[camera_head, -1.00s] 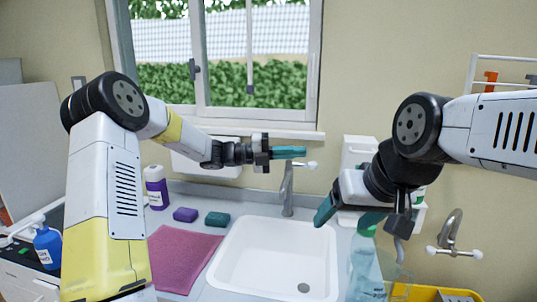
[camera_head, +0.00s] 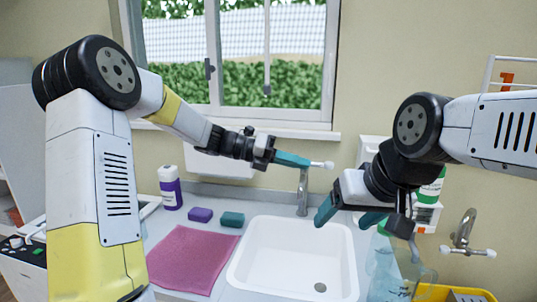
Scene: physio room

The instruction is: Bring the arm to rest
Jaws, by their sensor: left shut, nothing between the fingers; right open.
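My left gripper (camera_head: 293,160) has teal fingers and is shut with nothing between them. It is held in front of the wall, above the sink's back edge, with its fingertips close to the tap (camera_head: 303,188) in the picture. My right gripper (camera_head: 345,216) also has teal fingers. It is open and empty, pointing down and left over the right side of the sink. Both arms are raised clear of the counter, and neither holds anything.
The white sink (camera_head: 240,275) fills the counter's middle. Left of it are a pink cloth (camera_head: 190,260), a purple sponge (camera_head: 200,215), a green sponge (camera_head: 232,219) and a purple-labelled bottle (camera_head: 170,188). A clear container (camera_head: 385,270) stands right, near a yellow bin (camera_head: 440,293).

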